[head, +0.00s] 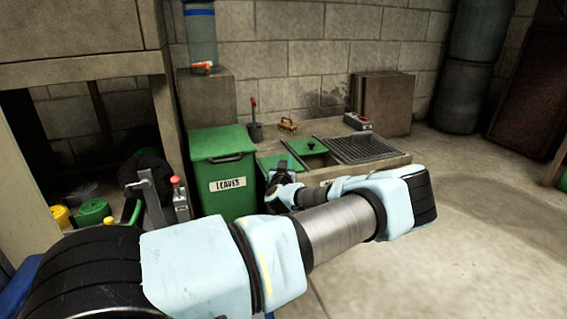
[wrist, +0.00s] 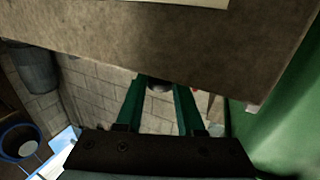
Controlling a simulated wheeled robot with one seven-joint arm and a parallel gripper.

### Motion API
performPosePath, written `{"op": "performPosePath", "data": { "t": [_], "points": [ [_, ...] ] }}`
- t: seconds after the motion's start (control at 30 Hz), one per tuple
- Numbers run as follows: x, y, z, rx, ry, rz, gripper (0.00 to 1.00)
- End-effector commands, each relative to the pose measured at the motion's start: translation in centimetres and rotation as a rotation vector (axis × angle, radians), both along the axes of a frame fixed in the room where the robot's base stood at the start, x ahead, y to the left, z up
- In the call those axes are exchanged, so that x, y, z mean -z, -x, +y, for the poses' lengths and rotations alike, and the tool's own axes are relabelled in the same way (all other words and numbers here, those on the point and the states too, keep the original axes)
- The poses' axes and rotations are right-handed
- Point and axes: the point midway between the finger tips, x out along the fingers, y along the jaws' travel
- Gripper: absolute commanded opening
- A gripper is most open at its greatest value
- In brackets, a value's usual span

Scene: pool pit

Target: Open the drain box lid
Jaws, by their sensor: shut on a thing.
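The drain box (head: 398,160) is a low concrete curb with a dark grate at its right. A green panel with a black knob (head: 305,146) lies in its top at the back left. Another green area (head: 268,161) shows at the front left, partly hidden by my gripper (head: 281,170). In the wrist view my gripper's green fingers (wrist: 160,90) stand on both sides of a small dark round piece (wrist: 158,86), and are shut on it. Whether this piece belongs to the lid is unclear, as my wrist hides the contact in the head view.
A green bin labelled LEAVES (head: 224,172) stands close left of my gripper. A red-handled tool (head: 254,120), a brass-coloured fitting (head: 288,126) and a small grey-and-red box (head: 358,121) are behind. The concrete floor (head: 480,210) at right is clear.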

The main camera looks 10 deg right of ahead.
Motion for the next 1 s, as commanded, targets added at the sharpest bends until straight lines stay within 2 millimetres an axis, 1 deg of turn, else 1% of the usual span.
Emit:
{"op": "performPosePath", "data": {
  "t": [0.77,0.87,1.0],
  "points": [
    [0.0,0.0,0.1,-0.001,0.0,0.001,0.0],
    [0.0,-0.4,0.1,-0.002,0.001,0.003,0.0],
    [-0.1,-1.9,0.4,-0.004,0.003,0.008,0.0]
  ]
}}
